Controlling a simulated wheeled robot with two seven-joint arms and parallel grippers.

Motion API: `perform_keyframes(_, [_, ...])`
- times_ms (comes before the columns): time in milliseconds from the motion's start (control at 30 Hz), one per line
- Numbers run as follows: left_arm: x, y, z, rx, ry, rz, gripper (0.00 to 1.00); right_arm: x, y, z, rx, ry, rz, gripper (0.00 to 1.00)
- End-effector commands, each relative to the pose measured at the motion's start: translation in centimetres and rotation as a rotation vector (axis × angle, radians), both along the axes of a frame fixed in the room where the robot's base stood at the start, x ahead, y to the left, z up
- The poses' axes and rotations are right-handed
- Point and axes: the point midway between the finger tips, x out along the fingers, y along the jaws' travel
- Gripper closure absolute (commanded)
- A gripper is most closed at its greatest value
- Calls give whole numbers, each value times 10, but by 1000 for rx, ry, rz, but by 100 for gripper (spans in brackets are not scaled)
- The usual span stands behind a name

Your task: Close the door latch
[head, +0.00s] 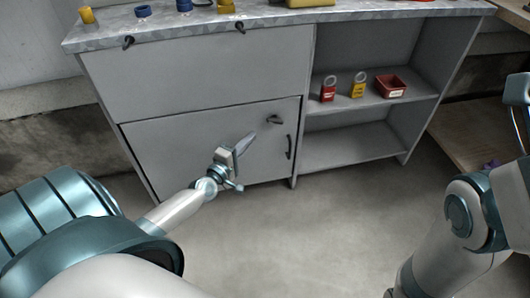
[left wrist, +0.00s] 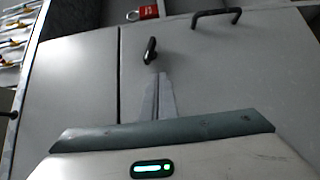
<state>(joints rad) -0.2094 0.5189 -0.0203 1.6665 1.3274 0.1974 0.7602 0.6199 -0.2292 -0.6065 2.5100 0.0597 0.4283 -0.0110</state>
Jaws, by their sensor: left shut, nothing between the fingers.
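The grey cabinet's lower door (head: 190,145) looks shut in its frame. A small dark latch (head: 275,119) sits near its upper right corner. In the left wrist view the latch (left wrist: 150,51) lies beside the panel seam, roughly along it and not crossing it. A black bar handle (head: 289,147) is below the latch; it also shows in the left wrist view (left wrist: 216,15). My left gripper (head: 249,140) is shut and empty in front of the door, left of the latch. In the left wrist view its fingertips (left wrist: 162,77) point close to the latch; contact cannot be told. My right gripper is out of view.
The open shelf right of the door holds a red padlock (head: 328,89), a yellow padlock (head: 358,86) and a red box (head: 390,87). The worktop (head: 270,19) above carries small items. Upper latches (head: 128,42) hang at its front edge. The floor (head: 300,240) in front is clear.

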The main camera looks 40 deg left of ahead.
Motion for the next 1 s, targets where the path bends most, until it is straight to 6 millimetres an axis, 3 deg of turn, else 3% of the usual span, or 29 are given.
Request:
perform_keyframes(400, [-70, -6, 0, 2, 0, -1, 100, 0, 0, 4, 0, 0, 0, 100])
perform_keyframes(1000, [-77, -98, 41, 301, -169, -54, 100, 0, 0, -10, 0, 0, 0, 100])
